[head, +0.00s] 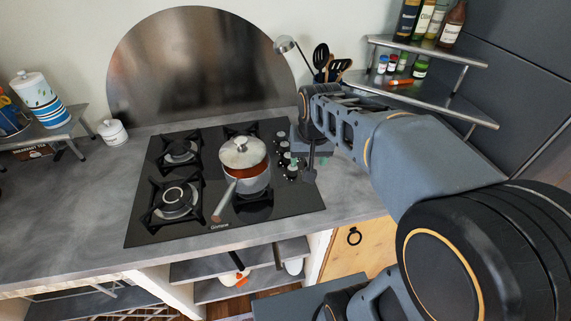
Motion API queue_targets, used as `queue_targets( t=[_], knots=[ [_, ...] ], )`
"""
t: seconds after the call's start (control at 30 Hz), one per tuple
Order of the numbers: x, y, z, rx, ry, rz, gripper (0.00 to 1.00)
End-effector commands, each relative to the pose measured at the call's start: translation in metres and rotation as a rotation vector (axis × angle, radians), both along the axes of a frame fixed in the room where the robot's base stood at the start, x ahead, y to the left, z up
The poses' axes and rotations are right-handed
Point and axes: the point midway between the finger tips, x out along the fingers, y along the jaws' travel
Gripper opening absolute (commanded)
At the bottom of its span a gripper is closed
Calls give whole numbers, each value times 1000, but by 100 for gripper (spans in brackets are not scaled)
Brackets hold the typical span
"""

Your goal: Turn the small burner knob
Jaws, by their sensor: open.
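The black glass cooktop (142,226) lies in the grey counter. A column of several small knobs (285,158) runs along its right side. I cannot tell from this view which one belongs to the small burner. My gripper (304,162) is open and points down just right of the knobs. Its fingers are small and dark here, and I cannot tell whether they touch a knob. Parts of the knobs' right side are hidden by the gripper. A silver pot with a lid (244,153) stands on the right burners, its handle pointing to the front left.
A round metal splash plate (200,65) stands behind the cooktop. A utensil holder with black spoons (325,65) and a shelf with bottles and jars (430,85) are at the back right. A white lidded jar (112,131) stands left. The left counter is mostly clear.

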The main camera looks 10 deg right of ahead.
Motion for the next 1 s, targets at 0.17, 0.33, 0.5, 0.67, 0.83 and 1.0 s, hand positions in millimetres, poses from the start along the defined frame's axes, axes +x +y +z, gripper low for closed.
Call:
queue_targets(
  t=[0.17, 0.33, 0.5, 0.67, 0.83, 1.0],
  knots=[
    [65, 2, -4, 16, 97, -96, 64],
    [105, 4, -19, 22, 159, -166, 64],
    [125, 4, -32, 22, 192, -206, 64],
    [130, 3, -48, 23, 201, -217, 64],
    [129, 3, -78, 22, 203, -218, 64],
    [129, 3, -112, 22, 203, -218, 64]
  ],
)
